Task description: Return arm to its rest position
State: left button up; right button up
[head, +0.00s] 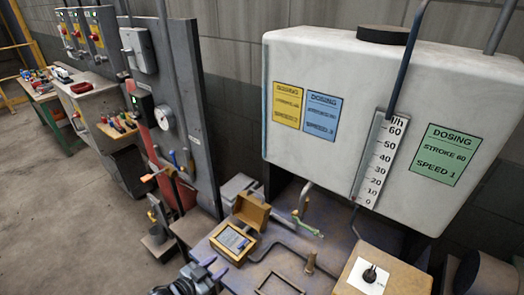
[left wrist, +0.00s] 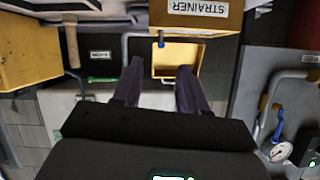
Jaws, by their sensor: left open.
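My left gripper (head: 208,270) shows at the bottom edge of the head view, left of centre, in front of the bench with the small open box. Most of its arm is cut off by the frame. In the left wrist view its two dark fingers (left wrist: 158,72) stand apart with nothing held between them. An open yellow box (left wrist: 177,76) shows beyond the fingertips, under a yellow block labelled STRAINER (left wrist: 200,10). My right gripper is in neither view.
A large white dosing tank (head: 340,75) with a flow scale (head: 380,160) overhangs the bench. A small open box (head: 233,242) and a knob box (head: 372,275) sit below it. A grey panel with a gauge (head: 165,117) stands left. Open floor (head: 60,220) lies further left.

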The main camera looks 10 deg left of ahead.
pick_arm(q)
jog(key=s+d+f+n+g+y, duration=0.1)
jog(key=s+d+f, duration=0.15)
jog(key=s, duration=0.45)
jog(key=s+d+f+n+g, duration=0.15)
jog(key=s+f, duration=0.25)
jog(key=s, duration=0.4)
jog(key=s+a+r+n+g+y, duration=0.1)
jog(key=s+a+r+g+y, duration=0.15)
jog(key=s, duration=0.35)
jog(key=s+a+r+n+g+y, duration=0.2)
jog(key=s+g, duration=0.2)
jog(key=s, duration=0.3)
notch_tip(320, 180, up, 30)
jog(key=p, duration=3)
jog(key=shift+m+p, duration=0.3)
jog(key=shift+m, duration=0.05)
jog(key=shift+c, duration=0.5)
